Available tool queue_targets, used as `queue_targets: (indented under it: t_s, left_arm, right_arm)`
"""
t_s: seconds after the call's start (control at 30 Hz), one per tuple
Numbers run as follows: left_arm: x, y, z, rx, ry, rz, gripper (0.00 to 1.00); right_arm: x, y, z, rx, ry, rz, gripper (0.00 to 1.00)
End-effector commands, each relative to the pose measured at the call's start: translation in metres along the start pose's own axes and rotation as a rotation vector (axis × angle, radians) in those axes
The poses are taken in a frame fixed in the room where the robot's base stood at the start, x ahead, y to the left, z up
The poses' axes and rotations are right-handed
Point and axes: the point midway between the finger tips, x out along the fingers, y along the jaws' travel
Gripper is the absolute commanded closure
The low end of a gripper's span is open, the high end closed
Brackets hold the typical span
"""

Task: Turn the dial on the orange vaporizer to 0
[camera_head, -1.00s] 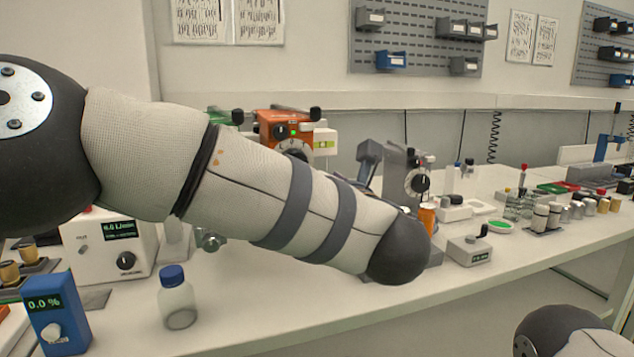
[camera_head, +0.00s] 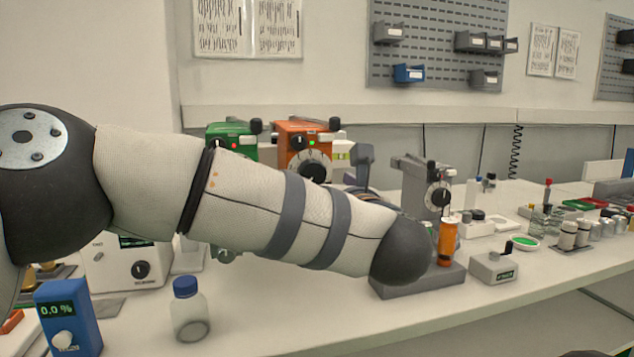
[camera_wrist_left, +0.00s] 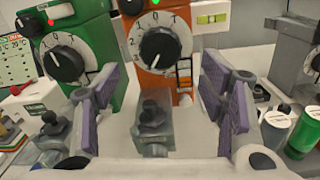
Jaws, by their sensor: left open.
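The orange vaporizer (camera_head: 290,129) stands at the back, right of the green vaporizer (camera_head: 243,151). Its white dial (camera_head: 312,166) with a black knob is partly hidden by my left arm in the head view. In the left wrist view the orange vaporizer (camera_wrist_left: 178,87) is straight ahead, its black dial knob (camera_wrist_left: 160,50) above a grey fitting (camera_wrist_left: 152,128). Numbers ring the dial, but I cannot tell the exact setting. My left gripper (camera_wrist_left: 158,88) is open and empty, its purple pads apart on either side, short of the dial. My right gripper is not in view.
The green vaporizer's dial (camera_wrist_left: 64,63) is close to the gripper's left finger. A grey device with a dial (camera_head: 438,192) and an orange-brown vial (camera_head: 447,242) stand to the right. A blue-capped bottle (camera_head: 189,310) and a blue meter (camera_head: 68,318) stand in front.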

Motion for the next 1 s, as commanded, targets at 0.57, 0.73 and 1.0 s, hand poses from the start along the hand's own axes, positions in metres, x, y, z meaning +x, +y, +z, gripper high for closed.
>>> queue_targets:
  t_s: [0.57,0.73,1.0]
  left_arm:
    - [0.06,-0.001,-0.001,0.004,0.0,-0.001,0.35]
    - [0.06,-0.001,-0.001,0.003,0.0,-0.001,0.65]
    - [0.06,0.0,-0.001,0.007,0.0,-0.001,0.84]
  right_arm:
    - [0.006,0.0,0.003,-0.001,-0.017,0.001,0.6]
    - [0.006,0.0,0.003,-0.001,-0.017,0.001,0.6]
    - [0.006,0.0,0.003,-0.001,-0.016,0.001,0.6]
